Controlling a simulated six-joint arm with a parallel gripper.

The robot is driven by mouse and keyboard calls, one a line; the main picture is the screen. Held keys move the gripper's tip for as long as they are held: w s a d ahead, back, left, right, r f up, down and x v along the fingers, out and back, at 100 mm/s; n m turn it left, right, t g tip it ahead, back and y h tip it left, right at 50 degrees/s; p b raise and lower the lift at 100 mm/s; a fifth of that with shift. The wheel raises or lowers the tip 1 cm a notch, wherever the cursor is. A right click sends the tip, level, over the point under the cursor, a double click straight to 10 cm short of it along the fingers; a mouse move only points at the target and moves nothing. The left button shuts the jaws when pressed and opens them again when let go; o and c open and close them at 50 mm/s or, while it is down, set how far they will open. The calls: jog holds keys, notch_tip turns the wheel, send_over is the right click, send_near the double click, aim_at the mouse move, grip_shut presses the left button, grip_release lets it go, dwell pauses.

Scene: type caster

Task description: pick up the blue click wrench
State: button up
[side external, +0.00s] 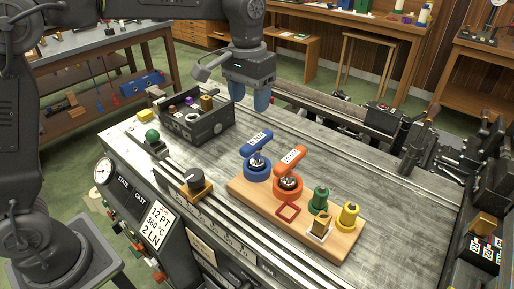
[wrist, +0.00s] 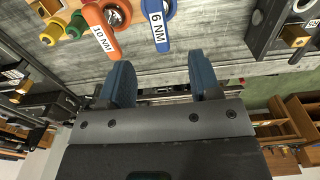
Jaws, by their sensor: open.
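The blue click wrench (side external: 257,143) stands in a blue ring holder (side external: 257,173) on a wooden board in the side external view. Its handle is labelled 6 NM in the wrist view (wrist: 158,28). An orange wrench (side external: 292,160) labelled 10 NM stands beside it in an orange ring holder. My gripper (side external: 249,102) hangs above and behind the blue wrench, apart from it, with blue fingers. In the wrist view my gripper (wrist: 160,70) is open and empty, and the blue handle's end lies just ahead of the gap between the fingers.
The wooden board (side external: 245,187) also carries green (side external: 319,200) and yellow (side external: 348,215) knobbed pieces. A dark box (side external: 205,128) with small parts stands left of my gripper. A black knob (side external: 194,181) sits near the front edge. The metal bed right of the wrenches is clear.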

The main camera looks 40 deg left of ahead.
aim_at(257, 149)
jog(key=f, duration=0.3)
jog(key=w+f, duration=0.1)
jog(key=f, duration=0.5)
jog(key=shift+w+d+f, duration=0.2)
jog(key=shift+d+f, duration=0.1)
jog(key=shift+d, duration=0.1)
jog(key=shift+w+a+f, duration=0.15)
jog(key=shift+f, duration=2.5)
jog(key=shift+c, duration=0.3)
grip_shut()
